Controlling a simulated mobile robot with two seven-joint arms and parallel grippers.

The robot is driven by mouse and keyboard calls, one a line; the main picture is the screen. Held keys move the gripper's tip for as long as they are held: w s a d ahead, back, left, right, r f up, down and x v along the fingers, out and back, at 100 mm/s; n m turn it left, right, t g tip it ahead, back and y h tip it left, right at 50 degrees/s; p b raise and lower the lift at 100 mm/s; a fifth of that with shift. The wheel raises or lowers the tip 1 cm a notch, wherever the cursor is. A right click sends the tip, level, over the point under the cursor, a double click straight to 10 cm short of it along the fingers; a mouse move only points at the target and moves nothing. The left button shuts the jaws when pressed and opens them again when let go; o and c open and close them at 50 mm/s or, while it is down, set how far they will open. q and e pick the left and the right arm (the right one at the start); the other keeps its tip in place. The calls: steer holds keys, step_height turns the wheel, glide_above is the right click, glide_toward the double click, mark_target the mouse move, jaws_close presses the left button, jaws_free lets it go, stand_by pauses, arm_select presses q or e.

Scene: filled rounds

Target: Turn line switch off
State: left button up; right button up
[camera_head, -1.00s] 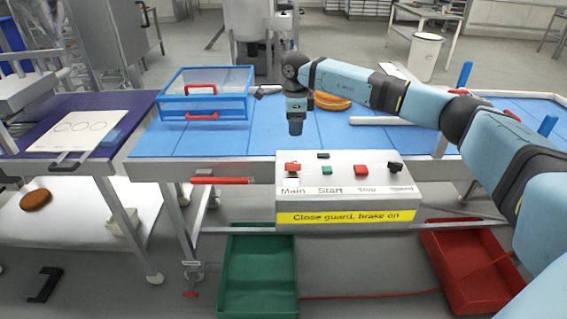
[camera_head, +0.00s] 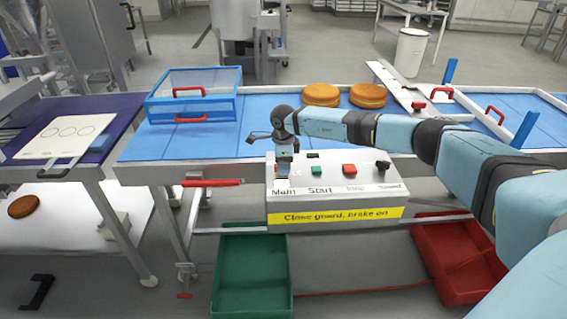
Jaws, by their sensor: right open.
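The grey control box (camera_head: 330,203) hangs at the front of the blue conveyor. It bears the labels Main, Start, Stop and one blurred label at the right. My right gripper (camera_head: 283,172) points down right over the Main position and hides the red switch there. It is open; whether its fingers touch the switch cannot be told. A green button (camera_head: 316,170), a red button (camera_head: 349,169) and a black knob (camera_head: 382,166) stand to its right. My left gripper is not in view.
A yellow strip (camera_head: 335,216) on the box reads "Close guard, brake on". A blue-framed guard (camera_head: 238,108) and two filled rounds (camera_head: 321,94) are on the conveyor. A green crate (camera_head: 217,285) and a red crate (camera_head: 423,265) stand below.

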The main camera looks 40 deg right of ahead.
steer(key=shift+c, duration=0.2)
jaws_close()
